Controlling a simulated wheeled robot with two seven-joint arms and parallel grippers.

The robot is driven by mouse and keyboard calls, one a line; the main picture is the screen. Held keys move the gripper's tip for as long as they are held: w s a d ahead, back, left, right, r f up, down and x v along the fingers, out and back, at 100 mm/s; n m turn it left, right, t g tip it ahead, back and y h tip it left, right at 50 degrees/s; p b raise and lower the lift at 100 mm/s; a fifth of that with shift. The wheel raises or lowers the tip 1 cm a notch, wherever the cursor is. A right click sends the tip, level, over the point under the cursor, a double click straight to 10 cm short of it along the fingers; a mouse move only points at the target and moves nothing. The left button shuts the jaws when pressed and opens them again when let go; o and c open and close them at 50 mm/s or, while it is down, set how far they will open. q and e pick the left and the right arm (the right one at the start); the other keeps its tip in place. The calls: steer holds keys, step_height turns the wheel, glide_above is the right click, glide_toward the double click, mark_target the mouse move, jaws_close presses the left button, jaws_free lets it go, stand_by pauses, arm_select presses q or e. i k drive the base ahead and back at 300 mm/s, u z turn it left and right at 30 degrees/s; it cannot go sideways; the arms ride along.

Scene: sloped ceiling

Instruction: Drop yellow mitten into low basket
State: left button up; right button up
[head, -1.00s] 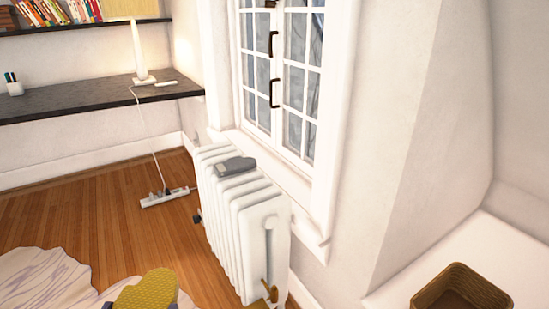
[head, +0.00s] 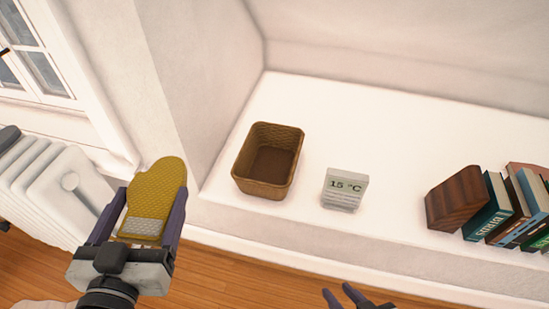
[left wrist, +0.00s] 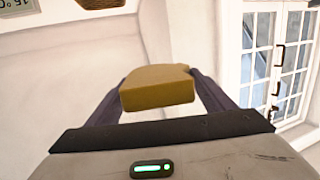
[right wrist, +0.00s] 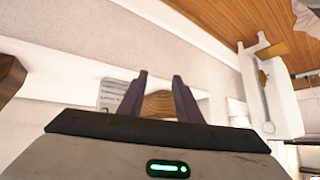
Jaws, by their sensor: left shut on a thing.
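The yellow mitten (head: 155,190) is held upright between the fingers of my left gripper (head: 148,205), at the left of the head view. The mitten also shows in the left wrist view (left wrist: 157,90), pinched between both fingers. The low brown woven basket (head: 262,188) stands on the white ledge, to the right of the mitten and apart from it. Its inside looks empty. A sliver of the basket shows at the top of the left wrist view (left wrist: 100,3). My right gripper (head: 339,292) is open and empty at the bottom of the head view, in front of the ledge.
A small 15 °C display (head: 345,190) stands right of the basket. A wooden block (head: 456,198) and several books (head: 512,210) stand further right. A white radiator (head: 62,195) is at left, below the window. The ledge behind the display is clear.

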mark_target(264, 168)
steer(key=i, duration=0.45)
steer(key=z, duration=0.3)
steer(key=k, duration=1.05)
steer(key=z, duration=1.45)
steer(key=i, duration=0.8)
steer(key=u, duration=0.85)
steer(key=i, duration=0.55)
steer(key=u, duration=0.55)
